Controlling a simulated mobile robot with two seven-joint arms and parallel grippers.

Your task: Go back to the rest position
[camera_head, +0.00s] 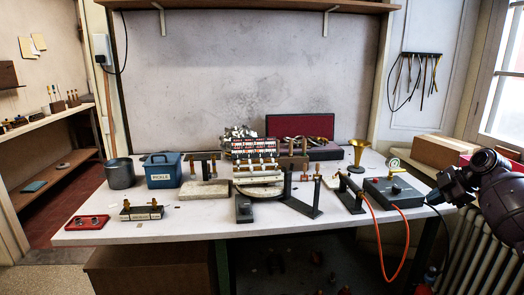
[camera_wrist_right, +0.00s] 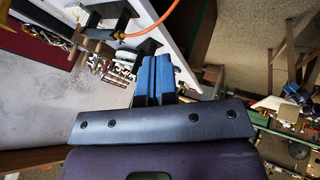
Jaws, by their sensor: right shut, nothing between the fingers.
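My right gripper (camera_head: 434,197) is at the right end of the white workbench (camera_head: 290,221) in the head view, beside the dark control box with a dial. Its dark arm comes in from the right edge, in front of the window and radiator. In the right wrist view the two blue fingers (camera_wrist_right: 154,78) are together with nothing between them. The bench edge and an orange cable show beyond them there. My left gripper and left arm are not in the head view.
The control box (camera_head: 392,191) with an orange cable (camera_head: 405,246) is closest to my right gripper. A radiator (camera_head: 487,250) is at the right.

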